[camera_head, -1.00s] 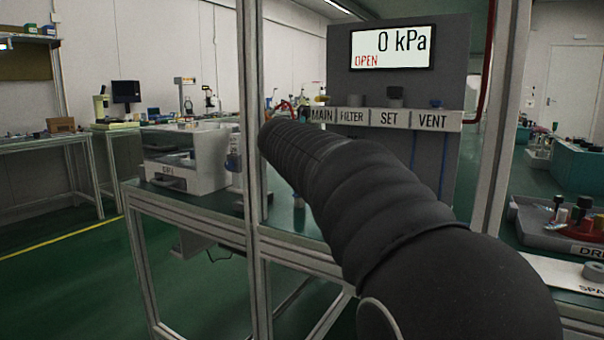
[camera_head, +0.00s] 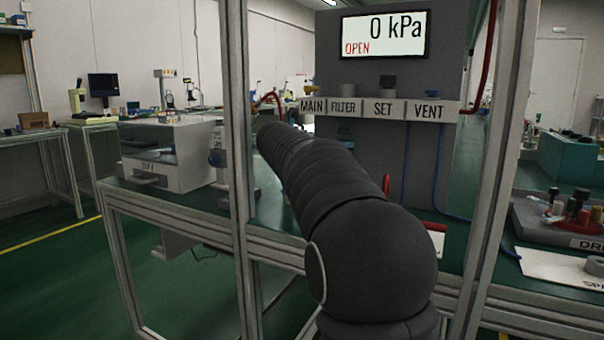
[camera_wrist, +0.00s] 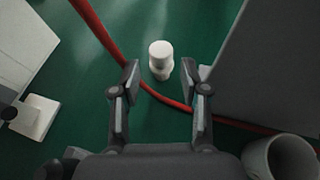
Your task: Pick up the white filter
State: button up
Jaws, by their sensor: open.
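A white filter (camera_wrist: 161,59), a short round-topped cylinder, stands on the green bench top in the wrist view. My gripper (camera_wrist: 162,82) is open and empty, with one finger on each side in the picture. The filter shows between and slightly beyond the fingertips, and I see no contact. In the head view my arm blocks the sight of my gripper, and I cannot make out the filter there.
A red hose (camera_wrist: 101,35) crosses the bench near the filter and passes by my fingers. A grey panel (camera_head: 352,70) reads 0 kPa and OPEN, above labels MAIN, FILTER, SET and VENT. Frame posts (camera_head: 237,130) stand before the bench. A grey cup-like part (camera_wrist: 281,158) is at lower right.

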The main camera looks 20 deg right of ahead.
jog(key=x, duration=0.4)
jog(key=shift+w+d+f, duration=0.1)
jog(key=shift+d+f, duration=0.05)
jog(key=shift+f, duration=0.05)
grip_shut()
jog(key=shift+r, duration=0.1)
